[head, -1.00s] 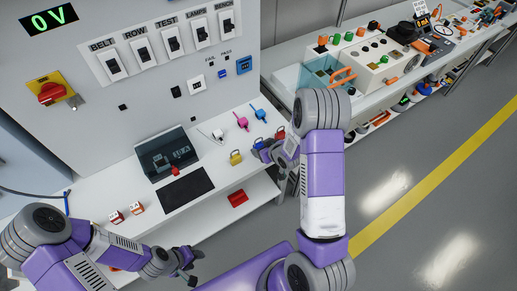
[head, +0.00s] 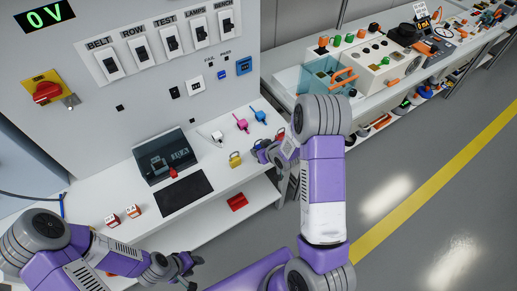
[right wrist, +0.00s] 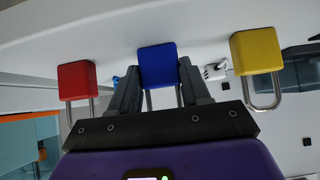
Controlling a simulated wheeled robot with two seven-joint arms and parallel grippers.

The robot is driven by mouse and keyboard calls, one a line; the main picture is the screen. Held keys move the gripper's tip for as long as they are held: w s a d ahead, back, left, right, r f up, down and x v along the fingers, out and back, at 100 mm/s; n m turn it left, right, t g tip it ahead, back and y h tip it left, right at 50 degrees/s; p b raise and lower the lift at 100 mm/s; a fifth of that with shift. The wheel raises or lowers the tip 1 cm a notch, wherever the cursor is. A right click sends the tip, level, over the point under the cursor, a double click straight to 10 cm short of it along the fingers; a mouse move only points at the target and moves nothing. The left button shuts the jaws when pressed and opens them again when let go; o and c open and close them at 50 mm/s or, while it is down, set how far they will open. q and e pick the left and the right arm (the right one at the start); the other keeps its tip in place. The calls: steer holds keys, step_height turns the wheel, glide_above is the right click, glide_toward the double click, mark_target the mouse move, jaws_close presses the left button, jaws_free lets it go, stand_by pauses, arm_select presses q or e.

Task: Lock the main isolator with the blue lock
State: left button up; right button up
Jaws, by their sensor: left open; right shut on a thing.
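The main isolator (head: 46,92) is a red knob on a yellow plate at the left of the grey cabinet front, with a small grey metal piece beside it. My right gripper (head: 264,152) is at the counter's right end, partly hidden by its arm in the head view. In the right wrist view it is shut on the blue lock (right wrist: 158,66), whose shackle shows between the fingers. A red lock (right wrist: 76,80) and a yellow lock (right wrist: 256,52) are on either side, apart from the fingers. My left gripper (head: 188,268) is open and empty, low in front of the counter.
The yellow lock (head: 235,159) is left of my right gripper. Pink (head: 241,125) and blue (head: 259,115) items lie behind.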

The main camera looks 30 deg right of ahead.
steer(key=shift+c, duration=1.1)
step_height(320, 180, up, 10)
steer(key=p, duration=0.6)
